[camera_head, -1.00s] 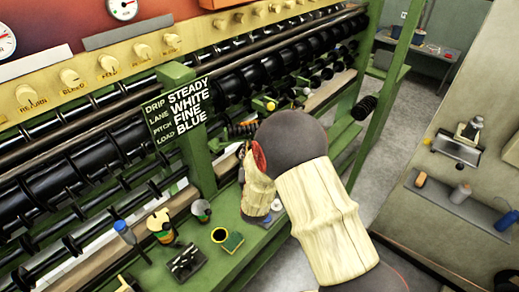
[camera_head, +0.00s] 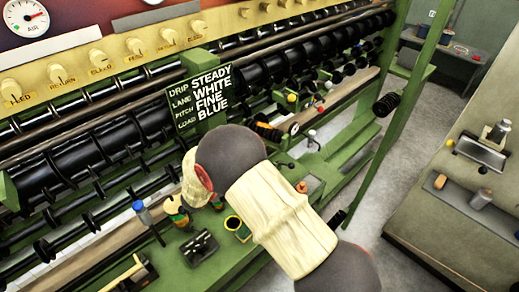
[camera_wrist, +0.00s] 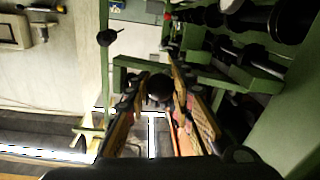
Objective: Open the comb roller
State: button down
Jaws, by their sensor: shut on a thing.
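The green machine holds long black rollers (camera_head: 75,160) with discs along them; I cannot tell for certain which one is the comb roller. In the wrist view, my gripper (camera_wrist: 158,97) has its two tan fingers on either side of a dark round knob-like thing (camera_wrist: 160,87) and is shut on it. What the knob belongs to is not clear. In the head view, my arm's cream-sleeved links hide the gripper, which is near the machine's front ledge below the sign.
A black sign (camera_head: 207,97) reads STEADY, WHITE, FINE, BLUE. A grey bench (camera_head: 445,205) is at right, with open floor between.

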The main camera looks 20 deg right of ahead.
jog(key=shift+a+r+m+g, duration=0.1)
jog(key=shift+a+m+g, duration=0.2)
jog(key=shift+g, duration=0.1)
jog(key=c, duration=1.6)
grip_release()
jog(key=shift+o, duration=0.5)
jog(key=shift+a, duration=0.1)
jog(key=v, duration=1.1)
jog(key=shift+a+f, duration=0.2)
jog(key=shift+a, duration=0.15)
jog(key=shift+s, duration=0.1)
